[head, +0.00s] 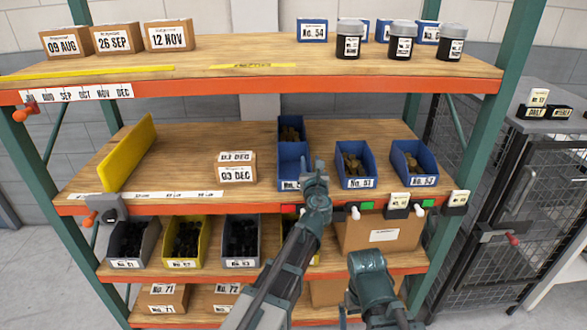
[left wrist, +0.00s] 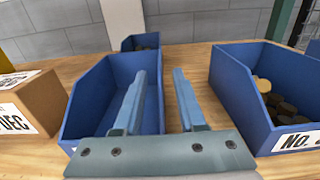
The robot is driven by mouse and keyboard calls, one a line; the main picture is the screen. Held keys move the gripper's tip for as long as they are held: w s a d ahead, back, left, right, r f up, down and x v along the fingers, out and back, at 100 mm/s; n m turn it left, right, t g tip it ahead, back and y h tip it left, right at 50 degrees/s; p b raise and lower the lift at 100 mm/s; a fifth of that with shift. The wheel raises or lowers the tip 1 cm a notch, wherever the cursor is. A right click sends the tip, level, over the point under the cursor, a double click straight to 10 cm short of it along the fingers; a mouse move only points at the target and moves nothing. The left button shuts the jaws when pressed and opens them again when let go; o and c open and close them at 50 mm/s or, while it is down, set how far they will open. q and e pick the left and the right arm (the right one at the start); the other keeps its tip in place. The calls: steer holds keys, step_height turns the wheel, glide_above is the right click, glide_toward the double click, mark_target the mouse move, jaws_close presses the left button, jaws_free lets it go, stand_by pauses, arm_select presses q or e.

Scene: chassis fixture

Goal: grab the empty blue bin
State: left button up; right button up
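The empty blue bin (head: 291,155) stands on the middle shelf, its front right corner partly hidden by my left gripper (head: 316,175). In the left wrist view the bin (left wrist: 98,95) shows a bare blue inside. My left gripper (left wrist: 162,85) is open there, with a gap between its fingers. The left finger overlaps the bin's right side and the right finger appears to its right; I cannot tell whether they touch it. My right gripper (head: 368,268) is low in front of the shelves, and its fingers are not clear.
A filled blue bin (head: 291,129) stands behind the empty one. Filled bin No. 51 (head: 355,164) and another blue bin (head: 413,160) stand to the right. A 03 DEC box (head: 236,166) is to the left. The upper shelf (head: 230,68) is overhead.

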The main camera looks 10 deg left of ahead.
arm_select(q)
steer(key=shift+x, duration=1.25)
jaws_close()
stand_by(0.4)
